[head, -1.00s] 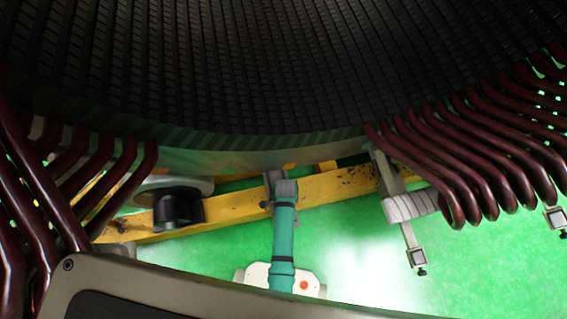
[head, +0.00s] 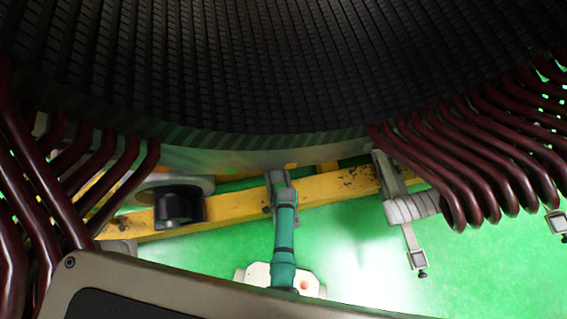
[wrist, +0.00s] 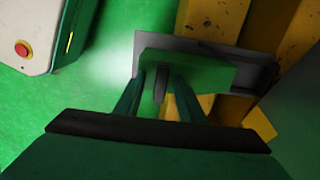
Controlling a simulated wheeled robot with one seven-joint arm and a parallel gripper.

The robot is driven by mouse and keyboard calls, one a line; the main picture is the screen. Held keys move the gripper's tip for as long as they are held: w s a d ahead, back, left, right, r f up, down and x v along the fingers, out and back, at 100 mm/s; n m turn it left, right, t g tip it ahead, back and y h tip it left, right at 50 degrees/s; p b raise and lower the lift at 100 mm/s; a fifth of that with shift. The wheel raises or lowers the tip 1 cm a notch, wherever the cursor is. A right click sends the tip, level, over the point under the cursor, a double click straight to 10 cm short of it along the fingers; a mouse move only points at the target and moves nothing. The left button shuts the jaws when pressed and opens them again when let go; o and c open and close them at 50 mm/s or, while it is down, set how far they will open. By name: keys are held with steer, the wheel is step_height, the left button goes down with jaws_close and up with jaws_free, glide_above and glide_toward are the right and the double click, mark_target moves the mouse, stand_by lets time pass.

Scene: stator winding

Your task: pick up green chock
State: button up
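A green chock (wrist: 190,68) shows in the wrist view as a flat green block lying against a grey plate or tray (wrist: 258,70). My gripper (wrist: 160,78) reaches up from the bottom of the wrist view. Its two dark green fingers are apart, with a visible gap and a small grey piece between them. The fingertips end at the near edge of the chock; whether they touch it cannot be told. The chock is wider than the gap. In the head view I cannot make out the chock or the fingertips.
A yellow beam (head: 330,190) runs across under the large dark stator (head: 270,70). Dark red coil bars hang at the left (head: 110,180) and right (head: 480,160). A black cylinder (head: 178,207) stands by the beam.

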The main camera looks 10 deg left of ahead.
jaws_close()
steer(key=shift+w, duration=0.1)
steer(key=shift+r, duration=0.1)
